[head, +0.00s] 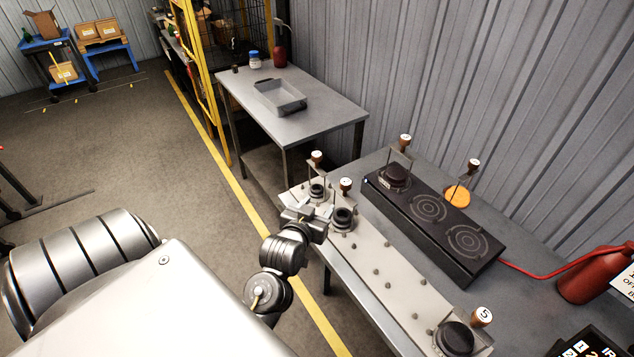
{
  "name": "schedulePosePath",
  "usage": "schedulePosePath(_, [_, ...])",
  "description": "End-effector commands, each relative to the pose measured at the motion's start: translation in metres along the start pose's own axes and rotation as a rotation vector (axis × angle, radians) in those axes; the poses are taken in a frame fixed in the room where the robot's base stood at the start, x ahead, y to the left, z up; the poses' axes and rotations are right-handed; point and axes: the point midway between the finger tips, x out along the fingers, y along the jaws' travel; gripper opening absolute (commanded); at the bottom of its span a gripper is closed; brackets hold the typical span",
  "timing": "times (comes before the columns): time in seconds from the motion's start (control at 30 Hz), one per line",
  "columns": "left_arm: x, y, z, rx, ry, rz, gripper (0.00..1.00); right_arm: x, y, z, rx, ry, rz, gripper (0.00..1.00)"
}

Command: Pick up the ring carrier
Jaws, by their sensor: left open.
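Several carriers with wooden, numbered knobs stand on the right-hand table; I cannot tell for certain which one is the ring carrier. Two stand at the far end of a pale plate (372,262), each with a dark round piece: a far one (317,191) and a nearer one (343,217). Another, with knob 5 and a dark round piece (454,338), is at the plate's near end. My left gripper (318,210) is open at the plate's far end, close beside the two carriers there. Whether it touches either is unclear. My right gripper is out of view.
A black unit (430,222) with round plates lies behind the pale plate. One knobbed carrier stands on it, and an orange disc (457,196) is behind it. A grey tray (280,97) sits on the far table.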

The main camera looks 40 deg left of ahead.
Motion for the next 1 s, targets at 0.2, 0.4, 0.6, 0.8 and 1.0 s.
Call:
schedulePosePath(0.2, [0.021,-0.033,-0.045,-0.053,0.222,-0.152,0.53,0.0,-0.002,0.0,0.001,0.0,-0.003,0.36])
schedulePosePath(0.4, [0.023,-0.041,-0.056,-0.06,0.276,-0.192,0.53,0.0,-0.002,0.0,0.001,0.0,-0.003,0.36])
schedulePosePath(0.6, [0.043,-0.045,-0.064,-0.058,0.275,-0.191,0.53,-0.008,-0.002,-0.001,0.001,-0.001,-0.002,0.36])
schedulePosePath(0.8, [0.069,-0.051,-0.07,-0.058,0.274,-0.19,0.53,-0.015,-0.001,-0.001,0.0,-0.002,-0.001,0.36])
schedulePosePath(1.0, [0.076,-0.052,-0.069,-0.059,0.273,-0.19,0.53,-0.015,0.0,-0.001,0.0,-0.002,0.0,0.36])
